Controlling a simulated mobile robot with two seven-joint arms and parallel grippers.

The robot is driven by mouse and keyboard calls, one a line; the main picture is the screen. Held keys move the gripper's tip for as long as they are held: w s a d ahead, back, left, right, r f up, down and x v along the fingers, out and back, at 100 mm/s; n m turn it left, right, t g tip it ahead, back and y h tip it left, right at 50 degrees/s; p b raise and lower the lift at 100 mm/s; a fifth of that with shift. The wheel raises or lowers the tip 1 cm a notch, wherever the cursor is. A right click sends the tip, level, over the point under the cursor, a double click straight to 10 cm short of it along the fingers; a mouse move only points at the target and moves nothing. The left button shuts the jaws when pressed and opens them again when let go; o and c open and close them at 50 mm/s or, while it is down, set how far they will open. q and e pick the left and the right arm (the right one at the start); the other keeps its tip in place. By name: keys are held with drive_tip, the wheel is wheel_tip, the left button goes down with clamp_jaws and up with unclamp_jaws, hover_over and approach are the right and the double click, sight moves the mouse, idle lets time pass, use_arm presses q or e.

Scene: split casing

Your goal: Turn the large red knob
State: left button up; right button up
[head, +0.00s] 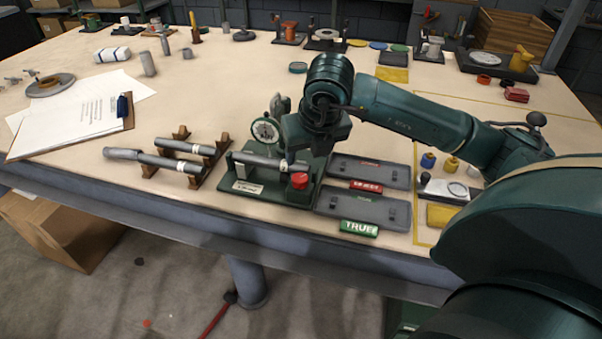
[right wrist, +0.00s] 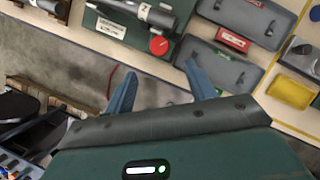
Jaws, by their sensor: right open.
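The large red knob (head: 299,181) sits at the right front end of a dark green fixture (head: 262,193) that carries a grey cylinder (head: 268,162) and a dial gauge (head: 265,132). The red knob also shows in the right wrist view (right wrist: 158,45), beyond and roughly between the fingertips. My right gripper (right wrist: 160,72) is open with nothing between its blue fingers, and is apart from the knob. In the head view its housing is above and behind the knob, and its fingers cannot be made out there. My left gripper is in neither view.
Two grey trays with a red label (head: 366,186) and a green label (head: 359,228) lie right of the fixture. Grey rods rest on wooden stands (head: 180,133) to its left. A clipboard (head: 125,110) lies farther left. The table's front edge is close to the fixture.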

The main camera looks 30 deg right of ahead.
sight(300, 178)
drive_tip(key=x, duration=1.1)
drive_tip(key=shift+p, duration=0.4)
drive_tip(key=shift+c, duration=0.4)
drive_tip(key=c, duration=0.9)
